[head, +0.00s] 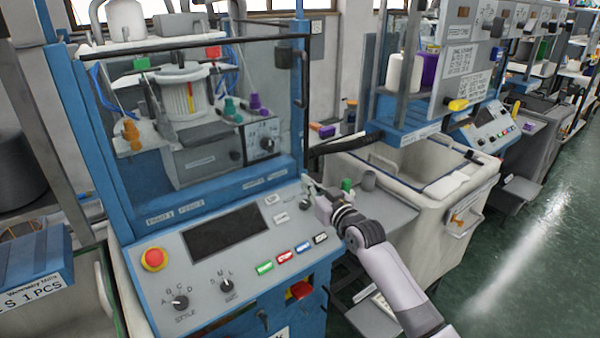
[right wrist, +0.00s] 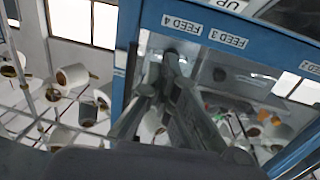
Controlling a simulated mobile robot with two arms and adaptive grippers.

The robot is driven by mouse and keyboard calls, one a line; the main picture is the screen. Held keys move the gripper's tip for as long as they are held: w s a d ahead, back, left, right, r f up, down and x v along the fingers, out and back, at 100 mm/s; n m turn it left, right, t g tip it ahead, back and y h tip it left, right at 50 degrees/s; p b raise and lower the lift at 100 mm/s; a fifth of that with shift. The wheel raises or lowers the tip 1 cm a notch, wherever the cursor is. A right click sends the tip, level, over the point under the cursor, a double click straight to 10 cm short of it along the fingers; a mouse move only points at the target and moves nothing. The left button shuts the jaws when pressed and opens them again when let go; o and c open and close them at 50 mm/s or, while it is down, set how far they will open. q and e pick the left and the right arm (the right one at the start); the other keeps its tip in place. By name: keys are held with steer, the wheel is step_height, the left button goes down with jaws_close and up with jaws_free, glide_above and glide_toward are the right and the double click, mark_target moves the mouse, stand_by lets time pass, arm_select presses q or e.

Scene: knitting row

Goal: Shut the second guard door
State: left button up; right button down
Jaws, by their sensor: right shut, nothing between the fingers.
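The near blue knitting machine (head: 110,215) has a clear guard door (head: 185,130) with a dark top bar and a dark upright edge at its right. The panel stands upright across the front of the knitting head; I cannot tell whether it is fully shut. My right gripper (head: 310,187) is shut and empty by the lower right corner of this machine, above the panel's right end. In the right wrist view its fingers (right wrist: 172,62) reach beside the blue frame (right wrist: 150,17) with the feed labels; contact is unclear. My left gripper is not in view.
The control panel (head: 225,233) with a red stop button (head: 153,259) lies below the door. A cream bin (head: 425,170) stands to the right, before a second blue machine (head: 405,130) with cones of yarn. The green floor (head: 530,260) at the right is clear.

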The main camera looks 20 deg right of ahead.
mark_target(295, 170)
steer(key=shift+p+x, duration=0.4)
steer(key=shift+x, duration=2.2)
